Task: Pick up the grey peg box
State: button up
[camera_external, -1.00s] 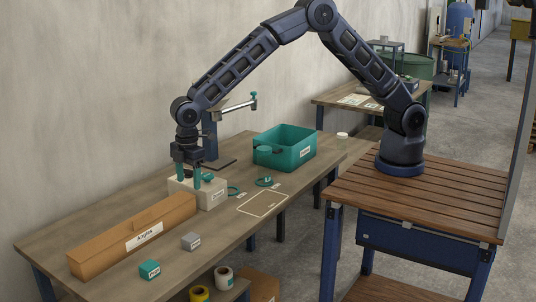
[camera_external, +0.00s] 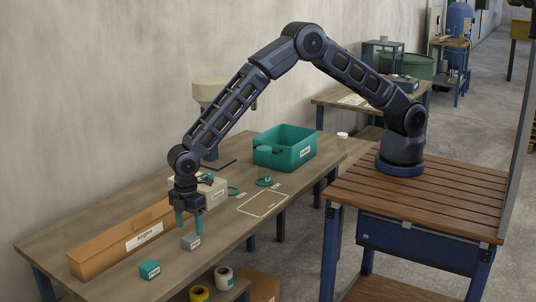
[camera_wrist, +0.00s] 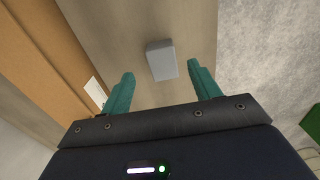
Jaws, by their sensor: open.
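The grey peg box (camera_external: 191,242) is a small grey block with a white label. It sits on the wooden table near its front edge. In the wrist view the grey peg box (camera_wrist: 162,60) lies ahead of and between the two teal fingers, apart from both. My gripper (camera_external: 190,222) points down just above and beside the box. It also shows in the wrist view (camera_wrist: 165,82), with its fingers spread and nothing between them.
A long cardboard box labelled Angles (camera_external: 130,238) lies close on the left. A small teal box (camera_external: 149,269) is nearby at the front. An outlined area (camera_external: 262,204) is empty.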

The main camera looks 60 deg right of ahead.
aim_at(190, 236)
jog(key=f, duration=0.5)
jog(key=shift+s+a, duration=0.2)
jog(key=shift+r, duration=0.1)
jog(key=c, duration=1.1)
